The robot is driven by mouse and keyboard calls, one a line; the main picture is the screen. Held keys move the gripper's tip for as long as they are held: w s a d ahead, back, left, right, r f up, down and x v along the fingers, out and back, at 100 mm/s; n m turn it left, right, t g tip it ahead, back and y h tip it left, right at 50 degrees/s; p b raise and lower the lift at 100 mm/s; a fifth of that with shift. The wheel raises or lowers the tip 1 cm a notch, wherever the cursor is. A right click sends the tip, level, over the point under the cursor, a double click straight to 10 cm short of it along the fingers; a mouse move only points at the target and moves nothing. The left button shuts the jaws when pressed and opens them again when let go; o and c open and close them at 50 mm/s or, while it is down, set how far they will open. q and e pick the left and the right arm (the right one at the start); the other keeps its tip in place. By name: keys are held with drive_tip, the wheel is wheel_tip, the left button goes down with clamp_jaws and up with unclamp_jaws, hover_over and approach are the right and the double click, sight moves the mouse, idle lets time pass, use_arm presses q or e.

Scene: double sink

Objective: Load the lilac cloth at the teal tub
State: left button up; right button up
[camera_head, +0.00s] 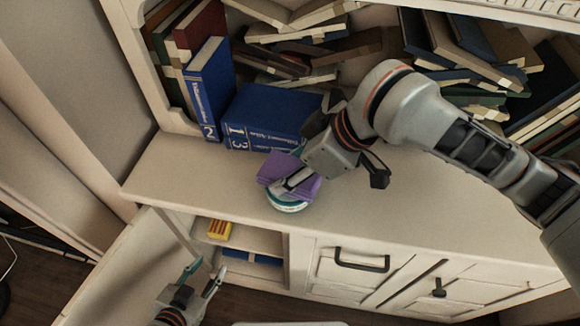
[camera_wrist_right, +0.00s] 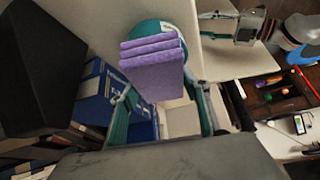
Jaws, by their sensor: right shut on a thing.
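The lilac cloth (camera_head: 277,168) is a folded purple stack. My right gripper (camera_head: 292,180) is shut on it at the teal tub; in the right wrist view the cloth (camera_wrist_right: 152,68) sits between the two fingers. The teal tub (camera_head: 287,205) is small and round and stands on the shelf top, its pale rim side showing below the cloth. Its teal edge also shows behind the cloth in the right wrist view (camera_wrist_right: 150,28). Cloth and gripper hide most of its opening, so I cannot tell whether the cloth is inside or just above. My left gripper (camera_head: 207,270) is open and empty, low at the front left.
Blue books (camera_head: 270,115) stand just behind the tub, with more books on the shelves behind. An open cabinet door (camera_head: 130,270) stands at the lower left, and a yellow box (camera_head: 219,229) lies inside the cabinet. The counter (camera_head: 400,222) is clear right of the tub.

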sight(278, 164)
drive_tip(key=shift+f, duration=0.6)
idle(0.8)
